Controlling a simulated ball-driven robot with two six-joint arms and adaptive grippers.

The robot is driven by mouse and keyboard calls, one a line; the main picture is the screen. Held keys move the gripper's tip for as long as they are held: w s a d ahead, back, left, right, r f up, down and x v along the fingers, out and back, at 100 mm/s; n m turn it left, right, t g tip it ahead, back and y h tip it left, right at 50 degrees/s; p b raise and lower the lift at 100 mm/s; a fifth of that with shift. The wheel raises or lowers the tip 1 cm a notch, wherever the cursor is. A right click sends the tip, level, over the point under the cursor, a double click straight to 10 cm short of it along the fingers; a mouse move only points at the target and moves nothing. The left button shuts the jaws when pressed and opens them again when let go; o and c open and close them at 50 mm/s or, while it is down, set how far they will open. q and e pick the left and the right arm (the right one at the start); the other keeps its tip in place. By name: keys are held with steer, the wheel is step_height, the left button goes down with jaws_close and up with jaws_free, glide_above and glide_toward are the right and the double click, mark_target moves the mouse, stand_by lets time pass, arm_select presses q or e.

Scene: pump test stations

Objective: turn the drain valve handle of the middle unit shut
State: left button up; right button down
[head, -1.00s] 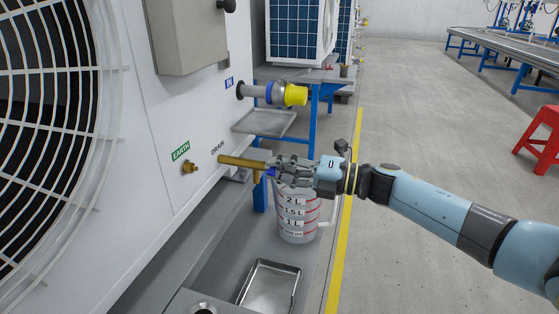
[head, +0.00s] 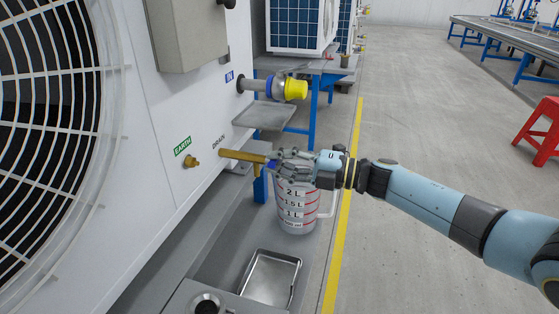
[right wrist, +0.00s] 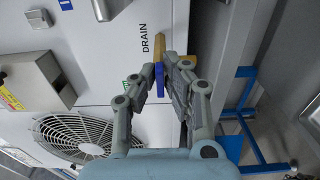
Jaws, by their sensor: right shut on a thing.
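The brass drain valve (head: 242,155) sticks out of the white unit beside the DRAIN label, with a short brass spout pointing down. It also shows in the right wrist view (right wrist: 161,48). Its blue handle (right wrist: 158,80) lies between the fingers of my right gripper (right wrist: 167,84); in the head view only a bit of blue shows by the fingertips. My right gripper (head: 276,160) is shut on the handle. The handle's exact angle is hard to tell in the head view because the fingers cover most of it. My left gripper is not in view.
A measuring jug (head: 296,206) stands below my right gripper. A metal tray (head: 270,280) lies in front of it. A yellow-capped IN pipe (head: 294,89) is above, with a small shelf tray (head: 264,116) under it. A brass earth stud (head: 191,161) is left of the valve.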

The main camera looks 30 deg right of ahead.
steer(key=c, duration=1.4)
jaws_free()
steer(key=shift+c, duration=0.2)
steer(key=v, duration=1.2)
